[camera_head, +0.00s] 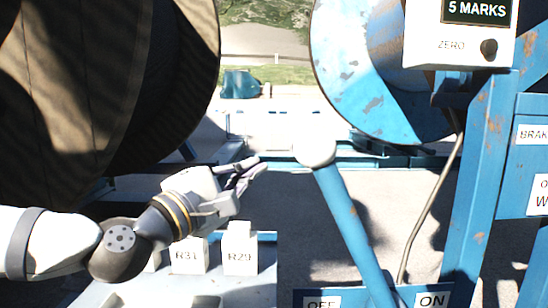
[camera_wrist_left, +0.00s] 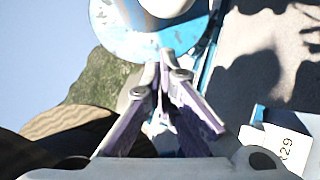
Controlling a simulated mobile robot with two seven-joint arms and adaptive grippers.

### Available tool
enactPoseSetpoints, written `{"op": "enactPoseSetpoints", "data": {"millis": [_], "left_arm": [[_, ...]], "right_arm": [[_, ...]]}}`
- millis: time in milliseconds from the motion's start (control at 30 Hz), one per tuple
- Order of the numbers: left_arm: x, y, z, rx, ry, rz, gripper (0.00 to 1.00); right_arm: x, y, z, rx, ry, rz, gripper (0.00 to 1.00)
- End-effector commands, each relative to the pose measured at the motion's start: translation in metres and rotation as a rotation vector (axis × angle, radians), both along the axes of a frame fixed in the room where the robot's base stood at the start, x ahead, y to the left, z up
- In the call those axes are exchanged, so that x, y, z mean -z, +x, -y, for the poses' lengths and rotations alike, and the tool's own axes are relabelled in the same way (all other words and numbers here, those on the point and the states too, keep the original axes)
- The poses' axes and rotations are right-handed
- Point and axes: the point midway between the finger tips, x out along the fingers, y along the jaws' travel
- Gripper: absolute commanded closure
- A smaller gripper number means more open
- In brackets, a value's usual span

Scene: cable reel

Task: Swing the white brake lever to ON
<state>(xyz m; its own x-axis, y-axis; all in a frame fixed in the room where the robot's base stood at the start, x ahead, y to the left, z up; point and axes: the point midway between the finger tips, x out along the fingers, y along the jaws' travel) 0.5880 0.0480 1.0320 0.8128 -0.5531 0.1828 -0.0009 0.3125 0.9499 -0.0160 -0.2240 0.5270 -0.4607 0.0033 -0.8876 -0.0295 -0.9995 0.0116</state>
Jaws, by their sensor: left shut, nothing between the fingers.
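The brake lever is a blue bar (camera_head: 350,225) with a round white knob (camera_head: 315,153) on its upper end. In the head view it leans up and to the left from a blue plate with an OFF label (camera_head: 322,303) and an ON label (camera_head: 432,300). The bar's lower end passes between the two labels. My left gripper (camera_head: 260,164) is shut and empty, to the left of the knob with a gap between them. Its closed fingers also show in the left wrist view (camera_wrist_left: 160,75). My right gripper is out of view.
White blocks marked R31 (camera_head: 188,255) and R29 (camera_head: 239,256) stand on a pale bench below my left gripper. A large dark reel (camera_head: 100,90) fills the upper left. A blue post (camera_head: 485,170) and a counter box (camera_head: 460,40) stand at right.

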Motion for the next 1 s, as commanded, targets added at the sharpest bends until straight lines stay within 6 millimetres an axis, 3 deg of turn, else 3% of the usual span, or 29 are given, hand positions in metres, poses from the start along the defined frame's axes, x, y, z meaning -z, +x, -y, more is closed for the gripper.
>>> {"op": "enactPoseSetpoints", "data": {"millis": [67, 300, 767, 1000], "left_arm": [[-0.004, 0.010, 0.012, 0.004, 0.002, 0.002, 1.00], [-0.015, 0.014, 0.040, 0.001, 0.000, 0.000, 1.00], [-0.015, 0.015, 0.044, 0.000, 0.002, 0.000, 1.00], [-0.035, 0.019, 0.059, 0.002, 0.049, 0.008, 1.00]], "right_arm": [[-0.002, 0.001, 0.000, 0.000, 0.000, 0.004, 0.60], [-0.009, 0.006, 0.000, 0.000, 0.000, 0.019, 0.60], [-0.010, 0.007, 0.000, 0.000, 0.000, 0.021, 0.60], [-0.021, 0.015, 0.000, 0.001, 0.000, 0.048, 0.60]]}}
